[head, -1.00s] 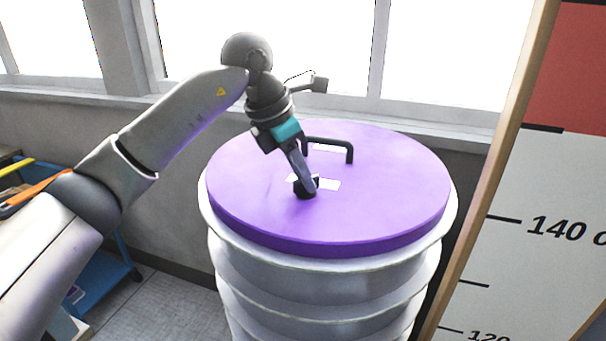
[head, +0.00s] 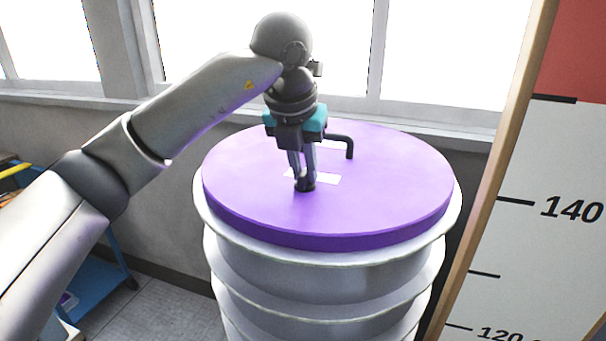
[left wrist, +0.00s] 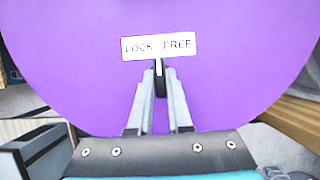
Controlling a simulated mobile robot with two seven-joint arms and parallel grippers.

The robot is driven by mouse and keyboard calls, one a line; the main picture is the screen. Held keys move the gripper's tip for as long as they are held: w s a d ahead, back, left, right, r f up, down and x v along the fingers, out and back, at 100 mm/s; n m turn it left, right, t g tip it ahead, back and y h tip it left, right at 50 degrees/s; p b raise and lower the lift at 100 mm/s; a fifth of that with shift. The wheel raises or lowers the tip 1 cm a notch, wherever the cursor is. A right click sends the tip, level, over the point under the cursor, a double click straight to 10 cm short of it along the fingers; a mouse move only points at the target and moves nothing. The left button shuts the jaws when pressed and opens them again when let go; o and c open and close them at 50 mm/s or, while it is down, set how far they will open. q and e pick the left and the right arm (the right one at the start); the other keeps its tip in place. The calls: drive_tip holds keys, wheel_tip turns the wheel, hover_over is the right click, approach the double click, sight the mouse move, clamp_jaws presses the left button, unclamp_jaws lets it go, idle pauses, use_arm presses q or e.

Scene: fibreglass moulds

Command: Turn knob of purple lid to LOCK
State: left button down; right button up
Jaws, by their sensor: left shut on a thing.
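The purple lid (head: 390,190) lies on a pale ribbed drum (head: 320,270). Its small dark knob (head: 306,187) is mostly hidden by my fingers; in the left wrist view the knob (left wrist: 159,68) shows as a dark sliver with a white mark. The mark points at the gap between the words on the white label (left wrist: 158,46), LOCK at left and FREE at right. My left gripper (head: 304,180) comes down from above, shut on the knob with a finger on each side. My right gripper is in neither view.
A dark bar handle (head: 349,146) stands on the lid behind the gripper. A wood-edged height board (head: 530,220) rises right of the drum. A blue cart (head: 100,285) stands at lower left. Windows and a sill are behind.

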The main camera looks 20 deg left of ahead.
use_arm(q)
drive_tip(key=n+y+b, duration=0.1)
drive_tip(key=n, duration=0.1)
drive_tip(key=shift+d+n, duration=0.15)
drive_tip(key=shift+n, duration=0.25)
drive_tip(key=shift+w+r+n+y, duration=0.1)
drive_tip(key=shift+n+y, duration=0.2)
drive_tip(key=shift+n, duration=0.6)
drive_tip(key=shift+n+g+y+p, duration=0.45)
drive_tip(key=shift+n+y, duration=0.25)
drive_tip(key=shift+n, duration=1.2)
drive_tip(key=shift+d, duration=0.1)
drive_tip(key=c, duration=0.8)
unclamp_jaws()
drive_tip(key=shift+g, duration=0.25)
drive_tip(key=shift+c, duration=0.2)
drive_tip(key=v, duration=1.5)
drive_tip(key=shift+p, duration=0.4)
